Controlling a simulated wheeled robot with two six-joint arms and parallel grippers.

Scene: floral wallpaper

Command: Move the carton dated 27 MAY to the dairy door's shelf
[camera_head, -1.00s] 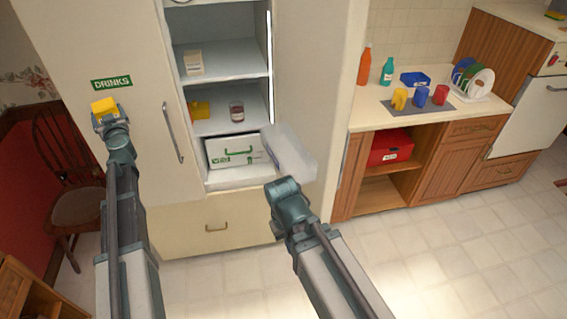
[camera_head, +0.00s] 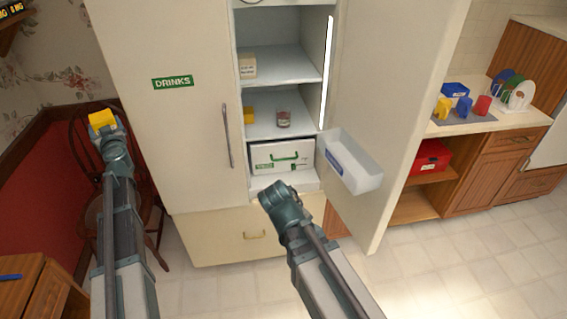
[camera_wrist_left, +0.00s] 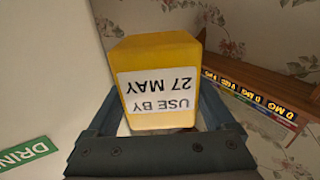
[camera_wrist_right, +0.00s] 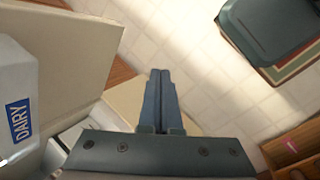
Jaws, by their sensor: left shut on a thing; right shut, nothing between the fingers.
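In the left wrist view the carton (camera_wrist_left: 160,60) shows a white label reading USE BY 27 MAY, upside down. The dairy door's shelf (camera_head: 348,168) is a translucent white bin with a blue label on the open right fridge door (camera_head: 395,110). In the right wrist view the blue label reads DAIRY (camera_wrist_right: 18,120). My right gripper (camera_wrist_right: 161,100) is shut and empty, in front of the fridge and left of the bin.
The fridge (camera_head: 285,75) holds a cream carton (camera_head: 248,66), a jar (camera_head: 283,119), a yellow item (camera_head: 249,115) and a white box (camera_head: 282,156). The DRINKS door (camera_head: 165,120) stands between the left gripper and the open compartment. A chair (camera_head: 150,215) stands at left.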

